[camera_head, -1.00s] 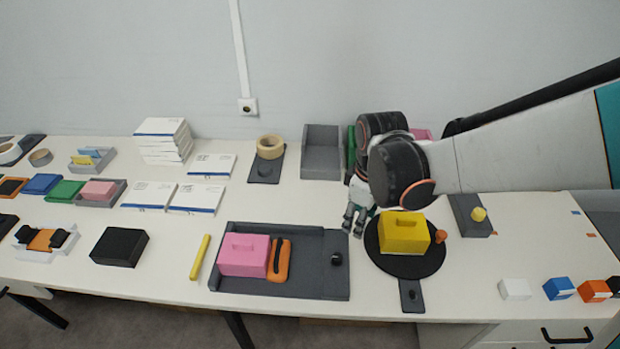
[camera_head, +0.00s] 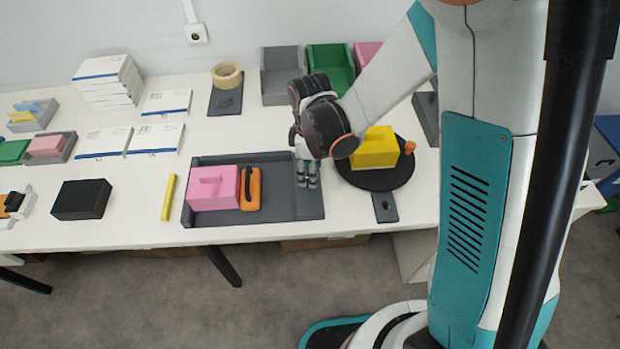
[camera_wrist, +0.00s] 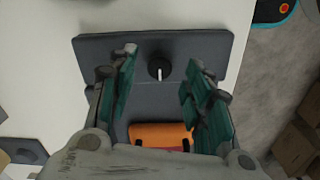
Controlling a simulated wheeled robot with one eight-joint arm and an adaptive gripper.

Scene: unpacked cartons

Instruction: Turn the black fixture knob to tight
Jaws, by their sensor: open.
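The black fixture knob (camera_wrist: 159,68) stands on the grey fixture base (camera_wrist: 210,45) in the wrist view. A white line on the knob points roughly toward the bottom of that picture. My gripper (camera_head: 306,182) is open over the right part of the fixture base, which also shows in the head view (camera_head: 270,212). Its two teal-padded fingers lie to either side of the knob in the wrist view, with gaps on both sides and nothing held. The height of the fingertips over the knob is hard to tell. In the head view the gripper hides the knob.
On the same fixture are a pink block (camera_head: 213,190) and an orange piece (camera_head: 250,188), left of the gripper. A yellow block (camera_head: 375,150) sits on a black round plate (camera_head: 392,178) close on the right. A yellow stick (camera_head: 168,197) lies left of the fixture.

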